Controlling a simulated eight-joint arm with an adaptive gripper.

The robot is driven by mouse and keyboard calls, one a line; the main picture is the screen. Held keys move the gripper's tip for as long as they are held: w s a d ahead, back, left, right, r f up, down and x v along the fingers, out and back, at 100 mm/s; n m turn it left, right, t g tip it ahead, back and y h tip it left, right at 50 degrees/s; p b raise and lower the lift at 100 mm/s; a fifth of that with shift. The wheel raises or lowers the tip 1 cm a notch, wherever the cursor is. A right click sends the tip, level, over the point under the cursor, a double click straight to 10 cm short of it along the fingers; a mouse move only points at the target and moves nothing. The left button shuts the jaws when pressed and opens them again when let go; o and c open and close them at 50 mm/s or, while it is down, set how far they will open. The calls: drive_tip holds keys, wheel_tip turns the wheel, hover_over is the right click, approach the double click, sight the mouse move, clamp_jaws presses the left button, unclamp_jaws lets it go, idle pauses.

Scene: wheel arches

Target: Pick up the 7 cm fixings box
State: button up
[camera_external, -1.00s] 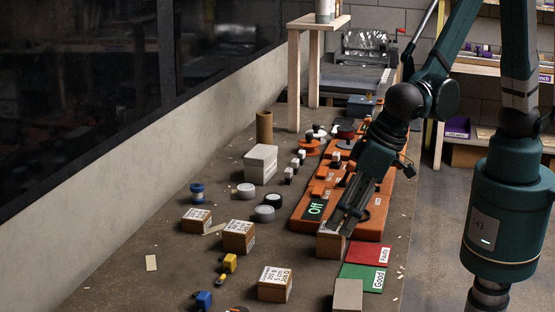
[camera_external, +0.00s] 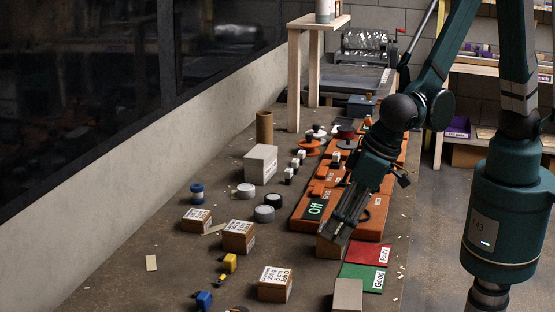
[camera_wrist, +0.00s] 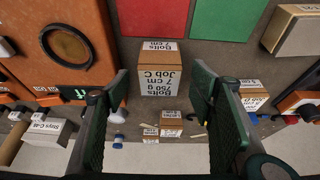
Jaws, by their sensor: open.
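A brown cardboard box (camera_wrist: 155,78) labelled "Bolts 7 cm 750 g Job C" stands in the middle of the wrist view. In the external view the same box (camera_external: 326,249) sits on the bench by the orange device's near end, partly hidden by my fingers. My gripper (camera_external: 339,226) is open and points down over it. In the wrist view one finger of my gripper (camera_wrist: 161,80) shows on each side of the box, with visible gaps. I cannot tell how far the fingertips are above the bench.
Red (camera_external: 368,253) and green (camera_external: 364,278) cards lie beside the box, with a grey block (camera_external: 348,294) nearer. The orange device (camera_external: 370,219) lies just behind.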

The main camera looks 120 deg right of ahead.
drive_tip(key=shift+b+x, duration=0.7)
drive_tip(key=shift+x, duration=1.85)
drive_tip(key=shift+c, duration=0.6)
drive_tip(key=c, duration=1.3)
drive_tip(key=shift+r, duration=0.1)
drive_tip(key=shift+r+p, duration=1.1)
drive_tip(key=shift+r, duration=3.8)
